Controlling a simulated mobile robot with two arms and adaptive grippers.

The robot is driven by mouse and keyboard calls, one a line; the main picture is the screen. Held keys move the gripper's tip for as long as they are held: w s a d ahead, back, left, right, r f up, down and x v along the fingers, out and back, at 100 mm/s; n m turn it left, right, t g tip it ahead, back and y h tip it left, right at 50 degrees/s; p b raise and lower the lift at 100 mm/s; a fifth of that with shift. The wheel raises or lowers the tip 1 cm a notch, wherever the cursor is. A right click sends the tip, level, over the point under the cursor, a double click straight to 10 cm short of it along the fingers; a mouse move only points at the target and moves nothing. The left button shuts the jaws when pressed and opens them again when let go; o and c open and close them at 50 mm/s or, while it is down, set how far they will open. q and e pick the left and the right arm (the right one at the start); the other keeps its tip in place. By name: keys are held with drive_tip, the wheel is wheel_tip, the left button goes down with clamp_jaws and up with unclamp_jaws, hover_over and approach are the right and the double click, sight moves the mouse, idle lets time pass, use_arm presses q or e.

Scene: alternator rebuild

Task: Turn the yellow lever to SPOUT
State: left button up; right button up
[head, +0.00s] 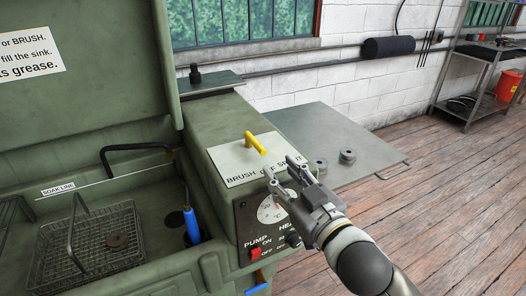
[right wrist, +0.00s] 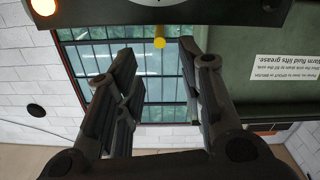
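The yellow lever (head: 256,143) stands on a pale plate (head: 230,160) on top of the green washer's control box. The plate reads BRUSH, OFF and a partly hidden word at the right. The lever's near end is on the OFF side. My right gripper (head: 281,167) is open and empty, just in front of the plate's near edge, apart from the lever. Its fingers cover part of the lettering. In the right wrist view the lever's yellow end (right wrist: 159,43) shows in the gap between the open fingers, beyond their tips. My left gripper is not in view.
Below the plate are a dial (head: 272,208) and a red PUMP switch (head: 255,253). The sink at left holds a wire basket (head: 88,240) and a blue-handled brush (head: 192,225). A grey side shelf (head: 325,130) carries small round parts. The open lid (head: 90,95) rises at left.

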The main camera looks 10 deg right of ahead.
sight(265, 155)
drive_tip(key=p+x, duration=0.1)
drive_tip(key=x, duration=0.8)
drive_tip(key=shift+w+a+f, duration=0.1)
drive_tip(key=shift+w, duration=0.15)
clamp_jaws()
